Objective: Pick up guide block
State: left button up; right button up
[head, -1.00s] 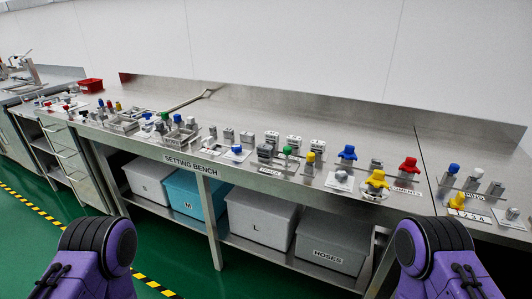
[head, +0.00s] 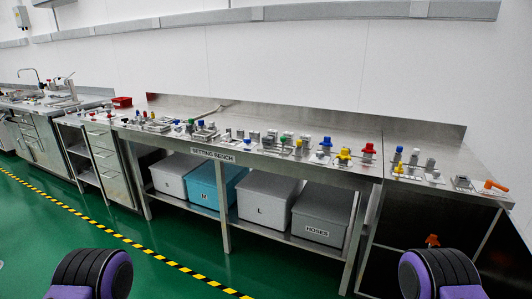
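The setting bench (head: 260,117) is a long steel table running across the view, with many small parts in a row along its front. Several grey metal blocks (head: 306,142) stand near the middle of the row among coloured knobs. They are too small for me to tell which one is the guide block. My two purple and black arm links show at the lower left and lower right corners, well short of the bench. Neither gripper is in view.
Below the bench top are a blue bin (head: 204,184), a grey bin marked L (head: 262,199) and one marked HOSES (head: 319,214). A red tray (head: 122,102) sits at the far left end. The green floor (head: 200,235) in front is clear, crossed by a yellow-black stripe.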

aim_at(268, 141)
jog(key=u, duration=0.55)
jog(key=i, duration=0.5)
jog(key=u, duration=0.8)
jog(key=i, duration=1.65)
jog(key=z, duration=1.15)
jog(key=i, duration=0.55)
jog(key=z, duration=0.55)
